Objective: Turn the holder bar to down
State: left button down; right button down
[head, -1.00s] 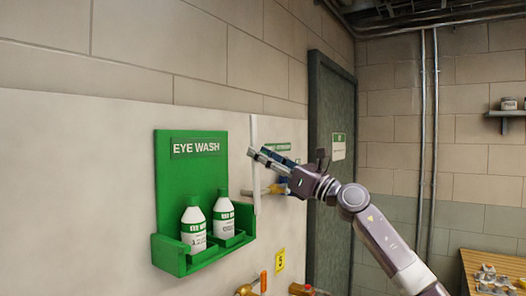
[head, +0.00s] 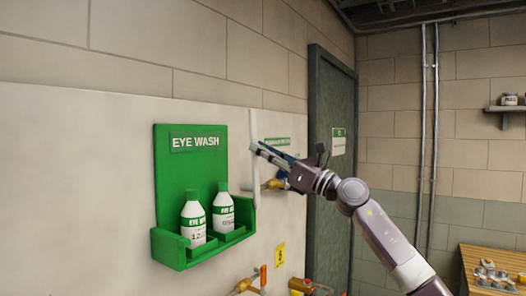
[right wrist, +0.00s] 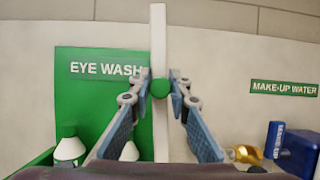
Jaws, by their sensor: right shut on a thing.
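The holder bar (head: 254,125) is a slim white bar, upright against the wall at the right edge of the green eye wash station (head: 172,175). The fingers hide part of the bar in the head view. My left gripper is out of view.
Two white bottles (head: 193,222) with green caps stand in the station's tray. A blue valve handle and brass fitting (right wrist: 244,154) are right of the bar. More brass valves (head: 252,285) sit below. A grey door (head: 328,170) is behind my right arm.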

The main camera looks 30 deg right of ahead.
jog(key=s+a+f+n+g+y+b, duration=0.2)
jog(key=a+f+n+g+b, duration=0.2)
jog(key=a+f+n+b, duration=0.2)
jog(key=s+a+f+n+g+y+b, duration=0.2)
jog(key=a+f+n+b, duration=0.5)
jog(key=n, duration=0.8)
jog(key=shift+s+a+f+g, duration=0.3)
jog(key=shift+s+f+g, duration=0.55)
jog(key=shift+f, duration=0.8)
jog(key=shift+w+f, duration=0.1)
jog(key=c, duration=1.8)
grip_release()
jog(key=v, duration=1.2)
